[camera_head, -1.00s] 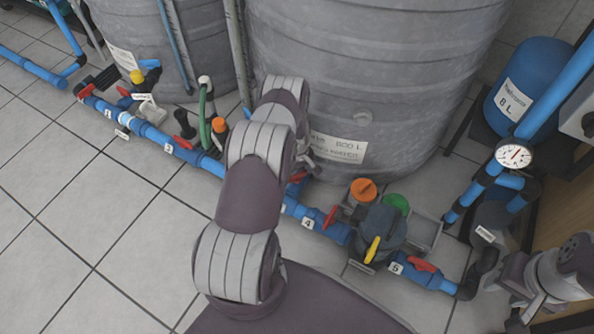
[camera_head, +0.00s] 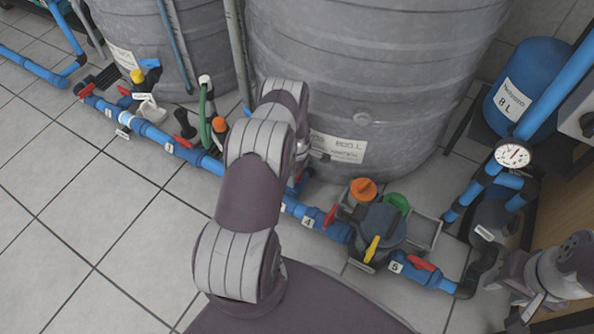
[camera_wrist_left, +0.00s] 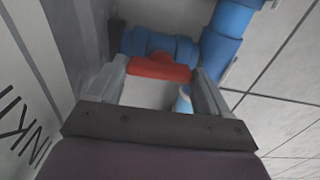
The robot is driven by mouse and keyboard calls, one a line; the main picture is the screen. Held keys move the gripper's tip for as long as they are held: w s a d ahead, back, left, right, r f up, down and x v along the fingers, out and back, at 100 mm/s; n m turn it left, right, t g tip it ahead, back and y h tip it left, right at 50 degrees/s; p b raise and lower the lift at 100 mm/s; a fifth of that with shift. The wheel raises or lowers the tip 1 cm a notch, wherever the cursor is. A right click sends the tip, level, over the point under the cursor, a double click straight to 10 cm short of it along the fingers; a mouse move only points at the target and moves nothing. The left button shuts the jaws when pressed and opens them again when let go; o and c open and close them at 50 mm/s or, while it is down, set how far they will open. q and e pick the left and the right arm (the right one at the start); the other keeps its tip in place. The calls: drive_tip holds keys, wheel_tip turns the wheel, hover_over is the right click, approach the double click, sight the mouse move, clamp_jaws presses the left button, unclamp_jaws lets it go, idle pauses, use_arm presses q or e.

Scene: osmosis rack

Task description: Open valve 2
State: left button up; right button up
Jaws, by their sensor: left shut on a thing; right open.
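In the left wrist view, a red valve handle (camera_wrist_left: 157,68) lies crosswise between the fingers of my left gripper (camera_wrist_left: 155,85), which is shut on it. The handle sits on a blue pipe fitting (camera_wrist_left: 172,46). In the head view my left arm hides most of this valve; only a bit of blue pipe (camera_head: 302,184) shows beside the large tank. I cannot read a number for it. My right gripper (camera_head: 522,313) is at the lower right edge, open, holding nothing visible.
A large grey tank (camera_head: 390,80) stands behind the left arm. Blue floor piping carries number tags, among them 4 (camera_head: 308,223) and 5 (camera_head: 396,267). A pressure gauge (camera_head: 512,154) is at right. The tiled floor (camera_head: 80,220) is clear at left.

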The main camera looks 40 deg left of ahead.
idle(0.3)
use_arm(q)
drive_tip(key=o, duration=1)
wheel_tip(320, 180, up, 13)
drive_tip(key=p, duration=0.7)
drive_tip(key=shift+f, duration=0.15)
